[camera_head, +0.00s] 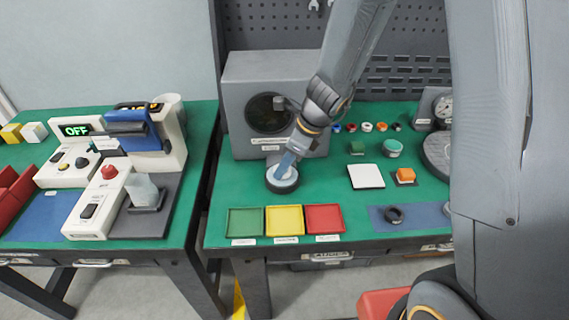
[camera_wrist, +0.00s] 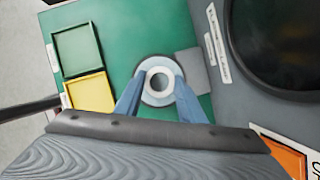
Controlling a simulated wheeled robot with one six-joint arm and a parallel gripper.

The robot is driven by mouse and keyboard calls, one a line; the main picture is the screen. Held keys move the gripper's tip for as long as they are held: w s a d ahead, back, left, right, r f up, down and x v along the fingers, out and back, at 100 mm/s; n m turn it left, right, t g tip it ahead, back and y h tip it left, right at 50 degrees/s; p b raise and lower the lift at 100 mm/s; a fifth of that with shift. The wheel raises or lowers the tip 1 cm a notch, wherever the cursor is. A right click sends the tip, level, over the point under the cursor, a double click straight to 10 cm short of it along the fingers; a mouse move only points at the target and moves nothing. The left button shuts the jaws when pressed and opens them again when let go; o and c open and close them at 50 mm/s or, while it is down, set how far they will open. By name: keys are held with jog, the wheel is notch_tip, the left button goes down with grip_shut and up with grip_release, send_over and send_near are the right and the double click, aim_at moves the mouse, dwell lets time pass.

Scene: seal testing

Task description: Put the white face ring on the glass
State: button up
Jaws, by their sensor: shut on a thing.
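My gripper (camera_wrist: 158,88) is shut on the white face ring (camera_wrist: 159,70), with one blue finger on each side of it. In the wrist view the ring lies over a round pale glass disc (camera_wrist: 153,60), roughly centred on it. In the head view my gripper (camera_head: 286,167) points down at the round dark-rimmed stand (camera_head: 283,188) that bears the glass. I cannot tell whether the ring touches the glass. The fingers hide part of the ring and disc.
A grey box with a round dark window (camera_head: 240,100) stands just behind. Green (camera_head: 245,234), yellow (camera_head: 284,232) and red (camera_head: 324,231) trays line the front edge. A black ring (camera_head: 394,215) lies on a blue mat.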

jog(key=shift+f, duration=0.15)
jog(key=o, duration=1.1)
jog(key=p+v, duration=0.1)
jog(key=v, duration=1.1)
jog(key=s+d+f+n+h, duration=0.1)
jog(key=s+d+n, duration=0.4)
jog(key=n, duration=0.6)
jog(key=s+d+f+n+g+h, duration=0.1)
jog(key=s+d+n+h, duration=0.2)
jog(key=s+d+n, duration=0.2)
jog(key=shift+s+n, duration=1.65)
jog(key=shift+n, duration=1.75)
